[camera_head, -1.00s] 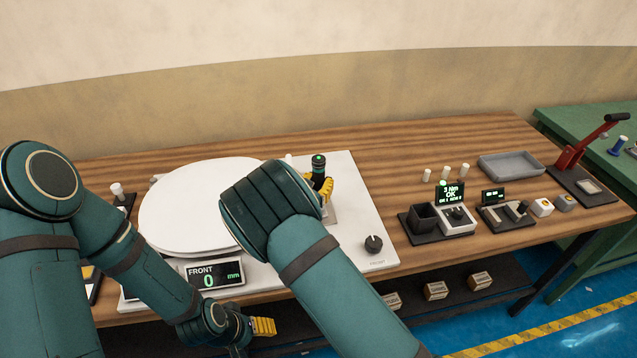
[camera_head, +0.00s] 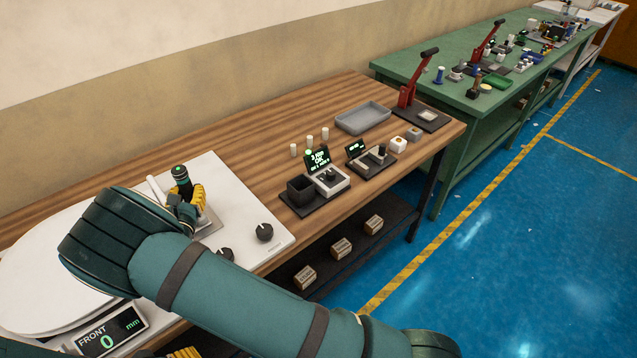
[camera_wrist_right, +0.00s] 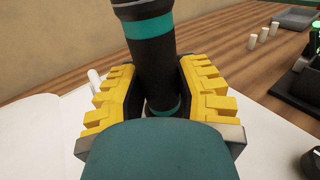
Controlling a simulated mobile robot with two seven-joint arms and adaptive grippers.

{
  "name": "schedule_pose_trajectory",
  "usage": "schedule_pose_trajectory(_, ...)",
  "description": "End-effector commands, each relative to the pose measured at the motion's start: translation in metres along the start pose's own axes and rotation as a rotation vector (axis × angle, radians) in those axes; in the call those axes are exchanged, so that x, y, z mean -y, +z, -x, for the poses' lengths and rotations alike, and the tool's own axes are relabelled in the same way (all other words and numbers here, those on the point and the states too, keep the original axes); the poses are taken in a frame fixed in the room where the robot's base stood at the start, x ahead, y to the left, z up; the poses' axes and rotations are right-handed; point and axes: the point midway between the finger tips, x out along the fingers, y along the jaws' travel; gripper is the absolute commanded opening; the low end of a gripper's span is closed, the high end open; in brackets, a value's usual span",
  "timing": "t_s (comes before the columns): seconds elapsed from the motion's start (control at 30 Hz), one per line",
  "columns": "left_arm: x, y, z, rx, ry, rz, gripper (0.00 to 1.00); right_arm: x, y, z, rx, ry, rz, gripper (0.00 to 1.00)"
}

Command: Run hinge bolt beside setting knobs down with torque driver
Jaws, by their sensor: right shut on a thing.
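My right gripper (camera_head: 184,196) is shut on the torque driver (camera_head: 181,176), a black upright tool with teal bands. In the right wrist view the driver (camera_wrist_right: 152,62) stands between the yellow finger pads (camera_wrist_right: 160,100). It is above the white board (camera_head: 240,205), over a small grey plate; its tip and the hinge bolt are hidden. Two black setting knobs (camera_head: 264,232) (camera_head: 225,254) sit near the board's front right edge, to the right of the driver. My left gripper (camera_head: 186,353) shows only as yellow finger pads at the bottom edge.
A round white lid (camera_head: 40,245) and a FRONT readout at 0 mm (camera_head: 108,332) are at left. A driver station with a lit display (camera_head: 318,160) reading OK, a black cup (camera_head: 300,190) and a grey tray (camera_head: 363,118) are to the right. Bare wood lies behind the board.

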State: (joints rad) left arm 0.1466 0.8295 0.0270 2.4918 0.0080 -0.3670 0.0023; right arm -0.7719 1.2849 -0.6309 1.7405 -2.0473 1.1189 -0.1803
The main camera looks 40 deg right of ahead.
Motion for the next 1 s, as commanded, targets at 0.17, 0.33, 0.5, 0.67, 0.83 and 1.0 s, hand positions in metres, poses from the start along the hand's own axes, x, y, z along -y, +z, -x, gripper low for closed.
schedule_pose_trajectory(0.17, -0.003, -0.001, 0.007, 0.0, 0.0, 0.0, 0.62, -0.001, 0.014, -0.001, 0.007, 0.0, -0.004, 0.0)
schedule_pose_trajectory(0.33, -0.005, -0.002, 0.013, 0.0, 0.0, 0.0, 0.62, -0.001, 0.024, -0.001, 0.008, 0.0, -0.004, 0.0)
schedule_pose_trajectory(0.5, -0.007, -0.003, 0.018, 0.0, 0.0, 0.0, 0.62, -0.001, 0.033, -0.001, 0.009, 0.0, -0.004, 0.0)
schedule_pose_trajectory(0.67, -0.009, -0.003, 0.023, 0.0, 0.0, 0.0, 0.62, -0.001, 0.041, -0.001, 0.01, 0.0, -0.004, 0.0)
schedule_pose_trajectory(0.83, -0.011, -0.004, 0.027, 0.0, 0.0, 0.0, 0.62, -0.001, 0.049, -0.001, 0.01, 0.0, -0.004, 0.0)
schedule_pose_trajectory(1.0, -0.011, -0.004, 0.027, 0.0, 0.0, 0.0, 0.62, -0.001, 0.05, -0.001, 0.01, 0.0, -0.004, 0.0)
